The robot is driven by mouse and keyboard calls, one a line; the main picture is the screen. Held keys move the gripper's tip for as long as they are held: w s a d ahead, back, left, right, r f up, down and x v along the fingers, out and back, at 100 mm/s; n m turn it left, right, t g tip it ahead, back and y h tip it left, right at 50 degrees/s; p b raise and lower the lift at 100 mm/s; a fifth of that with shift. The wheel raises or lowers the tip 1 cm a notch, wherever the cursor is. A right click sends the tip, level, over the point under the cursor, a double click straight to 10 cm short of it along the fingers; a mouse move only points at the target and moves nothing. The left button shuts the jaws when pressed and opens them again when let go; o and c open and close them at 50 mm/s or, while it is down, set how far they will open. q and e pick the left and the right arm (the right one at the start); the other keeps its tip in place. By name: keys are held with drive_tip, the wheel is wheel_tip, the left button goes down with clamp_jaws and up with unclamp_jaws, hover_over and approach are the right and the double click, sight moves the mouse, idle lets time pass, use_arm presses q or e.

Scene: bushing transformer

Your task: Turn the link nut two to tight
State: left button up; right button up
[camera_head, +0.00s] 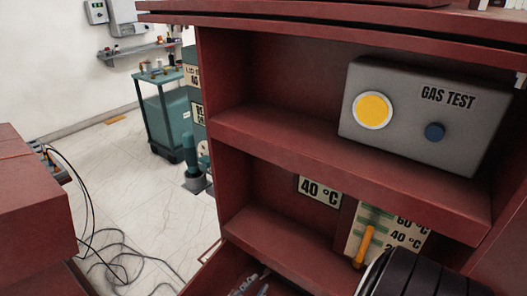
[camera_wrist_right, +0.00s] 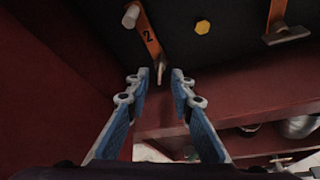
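In the right wrist view an orange link marked "2" (camera_wrist_right: 149,40) hangs on a dark panel. A pale cylindrical piece (camera_wrist_right: 131,16) is at its upper end, and a small tan piece (camera_wrist_right: 160,73) at its lower end. My right gripper (camera_wrist_right: 163,74) has its blue fingers apart. The tan piece shows between the fingertips; contact cannot be told. I cannot tell which piece is the link nut. The head view does not show this link, and my left gripper is not in view.
A yellow hex head (camera_wrist_right: 202,27) and another orange link (camera_wrist_right: 277,14) are on the panel to the right. In the head view a red cabinet (camera_head: 270,140) holds a grey GAS TEST box (camera_head: 400,145). Black cables (camera_head: 125,262) lie on the pale floor at left.

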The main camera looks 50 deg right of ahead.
sight(264, 277)
drive_tip(key=x, duration=0.5)
clamp_jaws()
